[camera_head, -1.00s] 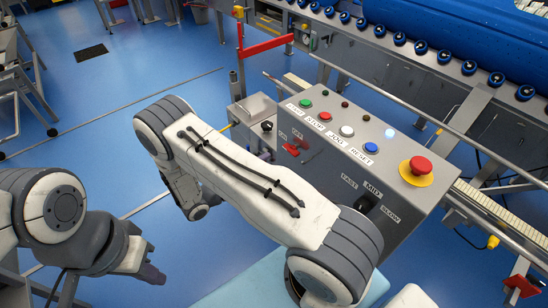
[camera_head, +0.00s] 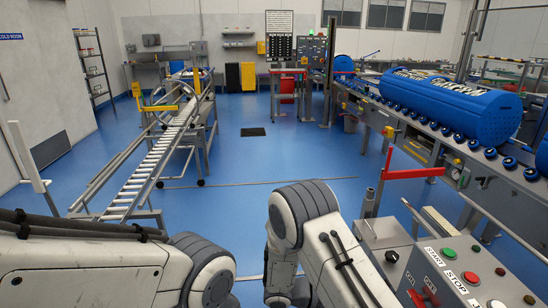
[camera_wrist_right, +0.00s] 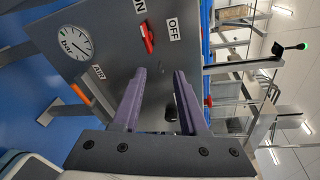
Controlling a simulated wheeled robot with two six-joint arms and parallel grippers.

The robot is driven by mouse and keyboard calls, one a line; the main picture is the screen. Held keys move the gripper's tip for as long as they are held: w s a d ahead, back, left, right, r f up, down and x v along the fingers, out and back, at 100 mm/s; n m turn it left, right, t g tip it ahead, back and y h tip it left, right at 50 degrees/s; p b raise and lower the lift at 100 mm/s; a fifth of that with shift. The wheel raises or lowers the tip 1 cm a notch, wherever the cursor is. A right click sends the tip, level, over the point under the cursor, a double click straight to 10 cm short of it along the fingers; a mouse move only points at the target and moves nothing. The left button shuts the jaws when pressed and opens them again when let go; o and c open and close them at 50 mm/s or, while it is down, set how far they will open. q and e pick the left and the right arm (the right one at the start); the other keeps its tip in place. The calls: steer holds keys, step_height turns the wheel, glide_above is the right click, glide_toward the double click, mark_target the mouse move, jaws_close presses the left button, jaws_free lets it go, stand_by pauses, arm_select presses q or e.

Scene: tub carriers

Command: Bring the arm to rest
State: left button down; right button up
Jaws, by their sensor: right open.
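My right gripper (camera_wrist_right: 157,82) shows in the right wrist view, with its two purple-grey fingers apart and nothing between them. It points at a grey panel (camera_wrist_right: 108,55) with a red ON/OFF switch (camera_wrist_right: 146,37) and a round pressure gauge (camera_wrist_right: 75,43). I cannot tell the exact gap to the panel. In the head view, my right arm is bent in the lower middle, beside the control box, and its gripper does not show. My left arm crosses the lower left corner, and its gripper is out of the picture.
The control box (camera_head: 455,282) with labelled buttons stands close at the lower right. A red barrier arm (camera_head: 408,173) and a conveyor with a blue drum (camera_head: 450,100) lie beyond. A roller track (camera_head: 150,165) stands at left. Blue floor (camera_head: 275,155) is open between.

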steer(key=s+a+r+m+y+p, duration=0.4)
steer(key=s+a+r+m+y, duration=1.3)
steer(key=m, duration=0.7)
steer(key=s+a+r, duration=0.1)
steer(key=s+a, duration=0.1)
steer(key=a, duration=0.1)
steer(key=shift+s+r+t+p, duration=0.2)
steer(key=shift+r+t+p, duration=0.15)
steer(key=shift+t, duration=0.05)
steer(key=shift+a, duration=0.1)
